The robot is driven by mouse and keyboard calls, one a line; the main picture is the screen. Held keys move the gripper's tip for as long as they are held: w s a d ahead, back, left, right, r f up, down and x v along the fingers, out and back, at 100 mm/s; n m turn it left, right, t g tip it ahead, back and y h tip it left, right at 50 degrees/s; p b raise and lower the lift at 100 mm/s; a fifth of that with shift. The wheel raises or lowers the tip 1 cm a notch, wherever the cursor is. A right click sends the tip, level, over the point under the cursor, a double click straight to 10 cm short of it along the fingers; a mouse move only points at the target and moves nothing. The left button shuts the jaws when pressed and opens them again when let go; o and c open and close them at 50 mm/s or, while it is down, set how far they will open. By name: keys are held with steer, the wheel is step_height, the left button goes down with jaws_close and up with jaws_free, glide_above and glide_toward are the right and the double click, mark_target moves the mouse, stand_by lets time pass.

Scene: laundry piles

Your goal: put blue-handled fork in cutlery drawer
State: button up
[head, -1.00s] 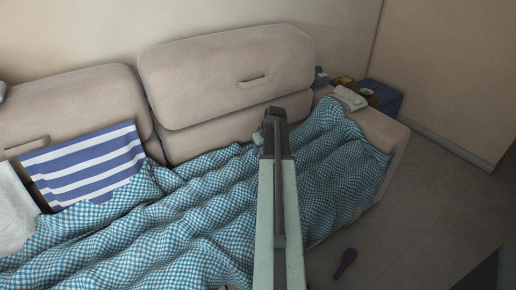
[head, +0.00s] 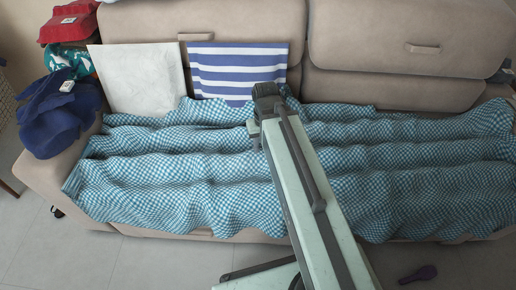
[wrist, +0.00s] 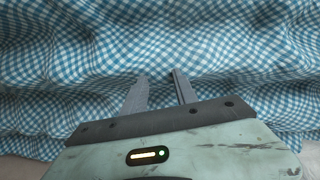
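I see no blue-handled fork and no cutlery drawer in either view. My gripper (wrist: 160,76) shows in the wrist view with two grey fingers apart and only checked cloth visible between them. It is empty. In the head view the end of my arm (head: 266,94) is over the sofa, in front of the striped cushion (head: 238,70); the fingers cannot be made out there.
A blue checked blanket (head: 190,165) covers the sofa (head: 400,50) seat. A white cushion (head: 140,78), dark blue cloth (head: 55,112) and red item (head: 68,22) are at left.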

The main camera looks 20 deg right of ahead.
steer(key=shift+o, duration=0.4)
steer(key=shift+s+a, duration=0.3)
steer(key=shift+a, duration=0.35)
steer(key=shift+s+a, duration=0.25)
steer(key=shift+a, duration=0.35)
steer(key=shift+o, duration=0.2)
steer(key=shift+w+d, duration=0.1)
